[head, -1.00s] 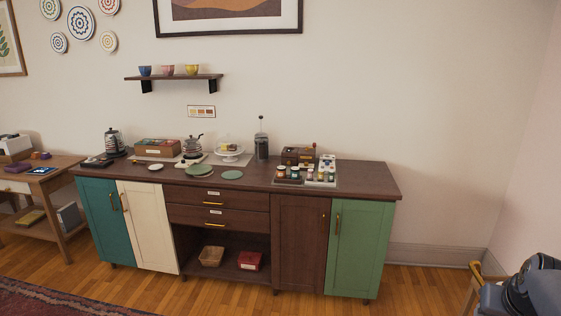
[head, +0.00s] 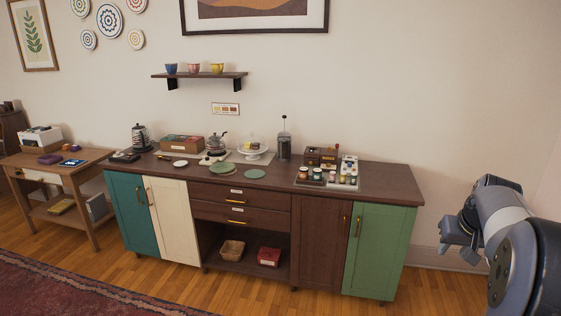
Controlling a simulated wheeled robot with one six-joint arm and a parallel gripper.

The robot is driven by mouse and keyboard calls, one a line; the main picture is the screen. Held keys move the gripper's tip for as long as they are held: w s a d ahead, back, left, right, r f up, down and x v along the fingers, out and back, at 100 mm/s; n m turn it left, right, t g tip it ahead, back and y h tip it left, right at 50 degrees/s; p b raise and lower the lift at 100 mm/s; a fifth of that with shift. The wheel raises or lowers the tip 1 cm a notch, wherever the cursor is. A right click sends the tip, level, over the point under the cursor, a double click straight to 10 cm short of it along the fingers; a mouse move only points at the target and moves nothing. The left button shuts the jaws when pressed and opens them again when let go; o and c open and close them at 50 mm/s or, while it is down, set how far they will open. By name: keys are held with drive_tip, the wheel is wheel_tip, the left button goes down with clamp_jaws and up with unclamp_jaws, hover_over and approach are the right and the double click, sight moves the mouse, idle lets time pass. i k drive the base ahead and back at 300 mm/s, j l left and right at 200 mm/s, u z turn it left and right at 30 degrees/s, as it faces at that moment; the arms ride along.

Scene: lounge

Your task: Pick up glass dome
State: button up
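The glass dome (head: 254,141) is small and clear in the head view. It appears to cover something yellowish on a white footed cake stand (head: 254,155), towards the back of the long sideboard's top. My gripper (head: 456,255) is at the right edge of the view, beyond the sideboard's right end and far from the dome. It points downward, and I cannot make out whether its fingers are apart. Nothing is visibly held in it.
The sideboard top (head: 385,184) also holds a French press (head: 284,145) just right of the dome, a kettle (head: 217,142) to its left, and green plates (head: 222,169) in front. A tray of jars (head: 328,178) stands at right. Wooden floor (head: 185,284) lies in front.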

sight(252, 140)
drive_tip(key=i+j+u, duration=0.2)
drive_tip(key=i+u, duration=0.15)
drive_tip(key=i, duration=0.5)
drive_tip(key=i+u, duration=0.35)
drive_tip(key=i, duration=0.5)
drive_tip(key=i+l, duration=0.1)
drive_tip(key=i, duration=1.35)
drive_tip(key=i+l+u, duration=0.1)
drive_tip(key=i, duration=0.65)
